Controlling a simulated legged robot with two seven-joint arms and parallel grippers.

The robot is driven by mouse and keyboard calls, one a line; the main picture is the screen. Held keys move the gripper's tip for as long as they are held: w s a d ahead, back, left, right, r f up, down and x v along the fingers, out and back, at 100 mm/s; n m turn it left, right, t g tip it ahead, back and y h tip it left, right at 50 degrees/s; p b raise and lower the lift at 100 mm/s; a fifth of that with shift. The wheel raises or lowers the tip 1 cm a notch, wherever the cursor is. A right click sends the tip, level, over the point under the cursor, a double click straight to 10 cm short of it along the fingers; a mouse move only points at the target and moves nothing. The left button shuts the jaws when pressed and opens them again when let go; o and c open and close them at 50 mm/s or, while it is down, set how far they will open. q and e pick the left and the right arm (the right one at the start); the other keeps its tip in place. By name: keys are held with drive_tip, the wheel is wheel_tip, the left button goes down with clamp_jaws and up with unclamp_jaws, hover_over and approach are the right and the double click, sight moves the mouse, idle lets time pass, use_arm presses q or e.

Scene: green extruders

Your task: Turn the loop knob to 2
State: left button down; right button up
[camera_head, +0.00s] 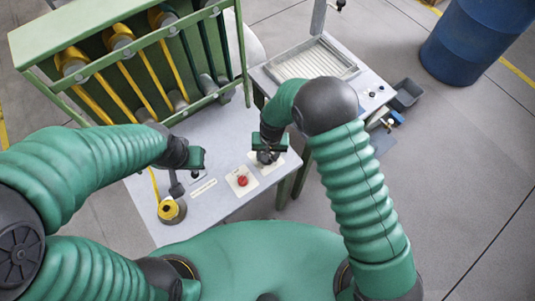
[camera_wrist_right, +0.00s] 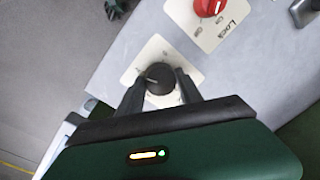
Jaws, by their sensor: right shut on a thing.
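A round black knob (camera_wrist_right: 159,78) sits on a pale square plate (camera_wrist_right: 134,72) on the grey worktable. My right gripper (camera_wrist_right: 160,88) has its two fingers around it, one on each side, shut on it. Marks show on the plate, but I cannot read them or the setting. In the head view, my right gripper (camera_head: 267,156) covers most of this knob. A red knob (camera_head: 242,181) on its own plate is beside it; the wrist view shows this red knob (camera_wrist_right: 209,7) with "Lock" lettering. My left gripper (camera_head: 193,166) is above the table's left part; its fingers are unclear.
A yellow-and-black roll (camera_head: 171,211) sits at the table's front left. A green frame (camera_head: 125,50) with yellow straps rises behind. A second bench with a tray (camera_head: 312,60) is at back right. A blue barrel (camera_head: 470,40) and grey bin (camera_head: 406,94) are on the right floor.

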drive_tip(key=shift+w+r, duration=0.15)
drive_tip(key=shift+w, duration=0.1)
drive_tip(key=o, duration=0.9)
drive_tip(key=shift+a, duration=0.1)
drive_tip(key=o, duration=0.5)
drive_tip(key=shift+c, duration=0.2)
drive_tip(key=shift+s, duration=0.1)
wheel_tip(320, 180, up, 16)
drive_tip(key=d, duration=0.1)
drive_tip(key=shift+r+b, duration=0.25)
drive_tip(key=shift+b, duration=0.05)
drive_tip(key=shift+d, duration=0.1)
drive_tip(key=s+d+t, duration=0.1)
drive_tip(key=s+d, duration=0.5)
drive_tip(key=d, duration=0.3)
drive_tip(key=s+d+r+t, duration=0.1)
drive_tip(key=s+d, duration=0.4)
drive_tip(key=d, duration=0.4)
drive_tip(key=shift+s+d+r+t+h, duration=0.15)
drive_tip(key=shift+s+r+t+h, duration=0.15)
drive_tip(key=shift+s+h, duration=0.1)
